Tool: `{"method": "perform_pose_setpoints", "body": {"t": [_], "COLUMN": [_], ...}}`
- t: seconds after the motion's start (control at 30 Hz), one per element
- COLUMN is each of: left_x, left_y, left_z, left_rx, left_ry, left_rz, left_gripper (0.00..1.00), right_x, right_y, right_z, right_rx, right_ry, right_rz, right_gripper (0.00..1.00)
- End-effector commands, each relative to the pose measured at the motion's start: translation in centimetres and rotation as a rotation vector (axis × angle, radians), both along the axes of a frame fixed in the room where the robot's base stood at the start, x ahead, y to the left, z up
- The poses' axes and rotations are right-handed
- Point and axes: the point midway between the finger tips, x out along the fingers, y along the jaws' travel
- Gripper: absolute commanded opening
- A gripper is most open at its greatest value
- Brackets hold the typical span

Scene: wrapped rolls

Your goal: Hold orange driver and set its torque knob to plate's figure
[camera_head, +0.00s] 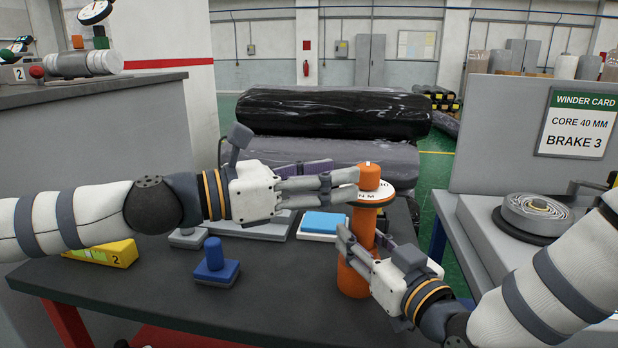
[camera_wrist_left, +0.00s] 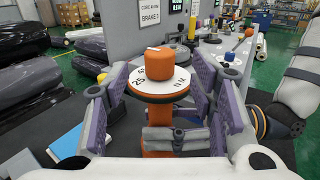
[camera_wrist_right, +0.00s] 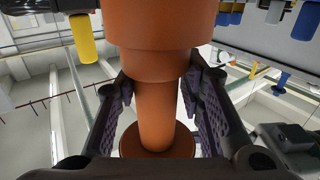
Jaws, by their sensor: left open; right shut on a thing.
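The orange driver (camera_head: 353,265) stands upright at the right end of the dark table. A white dial with dark figures (camera_head: 376,195) and an orange knob (camera_head: 369,177) are at its top. My right gripper (camera_head: 362,250) is shut on the driver's body below the dial; the right wrist view shows its pads on both sides of the orange shaft (camera_wrist_right: 155,115). My left gripper (camera_head: 345,185) is open beside the knob. In the left wrist view its fingers lie either side of the dial and knob (camera_wrist_left: 182,52), apart from the knob. Part of the dial reads "25" and "N.M".
A blue-topped block (camera_head: 324,223), a blue-handled stamp (camera_head: 216,265) and a yellow wedge marked 2 (camera_head: 105,254) are on the table. A card reading "BRAKE 3" (camera_head: 576,124) hangs on a grey panel at right. Black wrapped rolls (camera_head: 330,114) lie behind.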

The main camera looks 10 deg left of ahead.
Motion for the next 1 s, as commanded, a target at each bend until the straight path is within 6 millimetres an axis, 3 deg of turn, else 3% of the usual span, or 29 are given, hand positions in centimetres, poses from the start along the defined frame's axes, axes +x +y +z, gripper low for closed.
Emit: {"method": "perform_pose_setpoints", "body": {"t": [0.1,0.2,0.53,0.57,0.63,1.0], "left_x": [-1.5,-2.3,-2.9,-2.9,-2.9,-2.9], "left_y": [2.5,3.8,4.4,4.4,4.4,4.4], "left_z": [0.0,-0.1,-0.1,-0.1,-0.1,0.0], "left_rx": [0.000,0.001,0.000,0.000,0.000,0.001], "left_ry": [0.000,0.001,0.000,0.000,0.000,-0.001], "left_rz": [0.004,0.002,-0.001,-0.001,-0.001,-0.001], "left_gripper": [0.51,0.51,0.51,0.51,0.51,0.51], "right_x": [0.0,0.0,0.0,0.0,0.0,-0.4], "right_y": [0.0,0.0,0.0,0.0,0.0,-0.3], "right_z": [-0.1,-0.1,-0.1,-0.1,-0.1,-0.1], "right_rx": [-0.002,-0.002,-0.002,-0.002,-0.001,-0.001], "right_ry": [0.002,0.002,0.002,0.002,0.002,0.002], "right_rz": [0.000,0.000,-0.001,-0.001,-0.001,0.000], "right_gripper": [0.00,0.00,0.00,0.40,0.55,0.59]}}
